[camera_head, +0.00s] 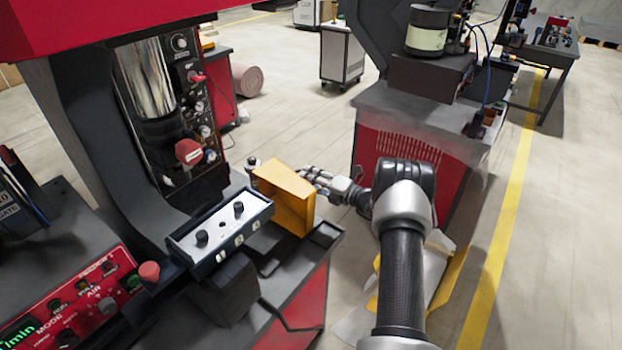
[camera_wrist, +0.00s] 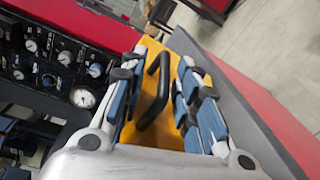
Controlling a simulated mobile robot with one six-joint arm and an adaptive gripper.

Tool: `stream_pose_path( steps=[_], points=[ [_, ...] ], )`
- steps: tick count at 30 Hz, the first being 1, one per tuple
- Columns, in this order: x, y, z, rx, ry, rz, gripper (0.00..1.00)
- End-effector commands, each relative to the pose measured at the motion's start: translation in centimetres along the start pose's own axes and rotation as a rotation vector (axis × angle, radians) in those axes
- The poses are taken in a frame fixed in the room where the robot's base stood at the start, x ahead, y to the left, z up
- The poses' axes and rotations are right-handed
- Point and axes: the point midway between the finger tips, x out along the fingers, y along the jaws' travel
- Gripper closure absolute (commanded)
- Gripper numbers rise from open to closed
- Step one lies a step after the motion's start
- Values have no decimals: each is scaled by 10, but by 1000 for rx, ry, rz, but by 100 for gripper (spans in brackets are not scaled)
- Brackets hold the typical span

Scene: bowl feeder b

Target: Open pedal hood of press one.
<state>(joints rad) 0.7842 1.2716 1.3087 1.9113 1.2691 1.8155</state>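The orange pedal hood (camera_head: 288,198) stands upright at the edge of the press table, beside a grey control box. Its orange face (camera_wrist: 150,50) shows in the wrist view with a black bar handle (camera_wrist: 156,90) on it. My gripper (camera_head: 318,178) is at the right side of the hood in the head view. In the wrist view my gripper (camera_wrist: 160,95) is open, with blue-padded fingers on either side of the handle. Gaps show between the handle and both fingers. The handle is hidden in the head view.
The grey control box (camera_head: 222,232) with two black knobs sits left of the hood. A red and grey machine (camera_head: 415,120) stands behind my arm. A yellow and grey object (camera_head: 448,272) lies low, partly behind my arm. Open floor (camera_head: 560,220) is at the right.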

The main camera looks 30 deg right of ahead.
Motion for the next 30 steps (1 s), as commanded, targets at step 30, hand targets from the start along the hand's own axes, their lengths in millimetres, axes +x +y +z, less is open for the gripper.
stream_pose_path(
  steps=[30],
  points=[
    [-119, 0, 0, 0, -1, 1, 70]
  ],
)
